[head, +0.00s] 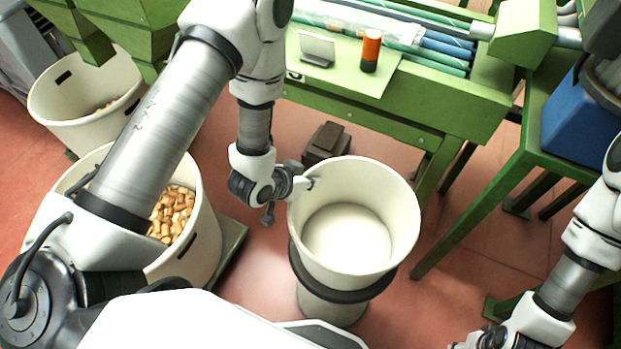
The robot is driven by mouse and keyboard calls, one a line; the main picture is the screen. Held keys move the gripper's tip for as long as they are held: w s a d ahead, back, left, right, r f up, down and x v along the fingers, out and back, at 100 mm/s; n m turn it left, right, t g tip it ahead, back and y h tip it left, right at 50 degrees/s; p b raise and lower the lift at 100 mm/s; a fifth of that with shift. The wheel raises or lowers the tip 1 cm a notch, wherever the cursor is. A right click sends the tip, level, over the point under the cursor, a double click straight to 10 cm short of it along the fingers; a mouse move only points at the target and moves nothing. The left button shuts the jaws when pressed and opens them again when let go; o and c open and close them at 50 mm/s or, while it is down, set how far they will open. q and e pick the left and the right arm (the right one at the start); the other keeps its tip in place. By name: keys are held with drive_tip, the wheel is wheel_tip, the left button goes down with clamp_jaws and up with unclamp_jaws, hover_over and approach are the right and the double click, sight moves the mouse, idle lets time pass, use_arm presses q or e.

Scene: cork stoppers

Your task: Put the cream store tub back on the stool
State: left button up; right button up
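The cream store tub (391,208) is a round, open, empty tub in the middle of the head view, upright. It is over a round stool with a dark rim (366,293) and a grey base. The tub hides most of the stool top, and I cannot tell whether it rests fully on it. My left gripper (293,188) is at the tub's left wall, just below the rim, and seems to touch it. Its fingertips are partly hidden, so its grip is unclear. My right gripper (478,342) is at the bottom edge, partly cut off, away from the tub.
A similar tub (196,258) with cork stoppers stands left of the stool, another tub (60,118) behind it. A green bench (410,125) holding an orange cylinder (371,48) is behind. A dark pedal-like box (326,142) is on the floor. A blue bin (575,125) is at right.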

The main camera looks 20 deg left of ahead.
use_arm(q)
drive_tip(key=o, duration=0.4)
drive_tip(key=shift+r, duration=0.15)
drive_tip(key=shift+s+a+r, duration=0.15)
drive_tip(key=shift+s+r, duration=0.05)
drive_tip(key=p+v, duration=0.8)
drive_tip(key=v, duration=0.3)
drive_tip(key=shift+r, duration=0.15)
